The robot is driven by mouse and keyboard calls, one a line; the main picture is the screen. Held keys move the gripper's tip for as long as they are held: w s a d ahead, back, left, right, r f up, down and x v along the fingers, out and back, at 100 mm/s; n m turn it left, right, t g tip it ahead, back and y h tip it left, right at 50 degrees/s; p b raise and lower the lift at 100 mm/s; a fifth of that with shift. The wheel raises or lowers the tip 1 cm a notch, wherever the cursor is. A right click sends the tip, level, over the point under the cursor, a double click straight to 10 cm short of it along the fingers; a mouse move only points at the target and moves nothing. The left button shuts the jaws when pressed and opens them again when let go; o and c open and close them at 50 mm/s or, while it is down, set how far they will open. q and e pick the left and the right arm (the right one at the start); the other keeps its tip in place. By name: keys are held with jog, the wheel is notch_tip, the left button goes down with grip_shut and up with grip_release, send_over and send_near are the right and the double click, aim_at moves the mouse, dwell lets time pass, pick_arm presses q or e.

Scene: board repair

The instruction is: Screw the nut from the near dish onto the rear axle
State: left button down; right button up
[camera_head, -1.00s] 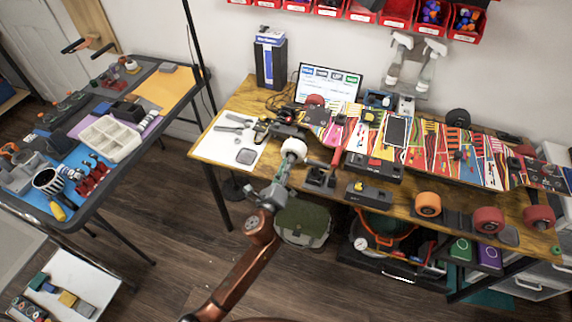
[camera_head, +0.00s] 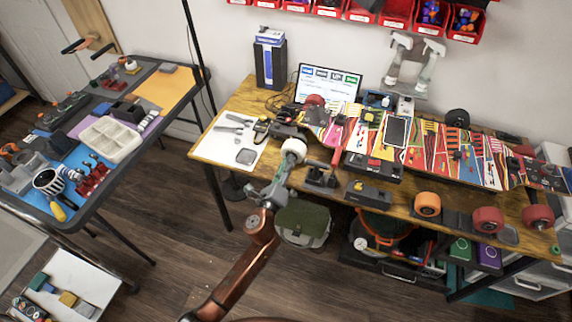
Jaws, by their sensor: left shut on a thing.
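The nut is too small and covered to make out between the fingers. A dark round dish (camera_head: 508,235) is on the bench's near edge at the right; its contents cannot be made out. My right gripper is not in view.
A grey tool (camera_head: 320,177) and a dark block (camera_head: 369,193) sit on the bench right of the gripper. Orange (camera_head: 427,204) and red (camera_head: 488,220) wheels stand along the front. A white sheet (camera_head: 228,140) with tools lies left.

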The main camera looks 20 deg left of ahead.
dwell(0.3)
pick_arm(q)
jog(key=m, duration=0.5)
jog(key=shift+d+m, duration=0.1)
jog(key=shift+m, duration=0.3)
jog(key=shift+m, duration=0.5)
jog(key=m, duration=0.5)
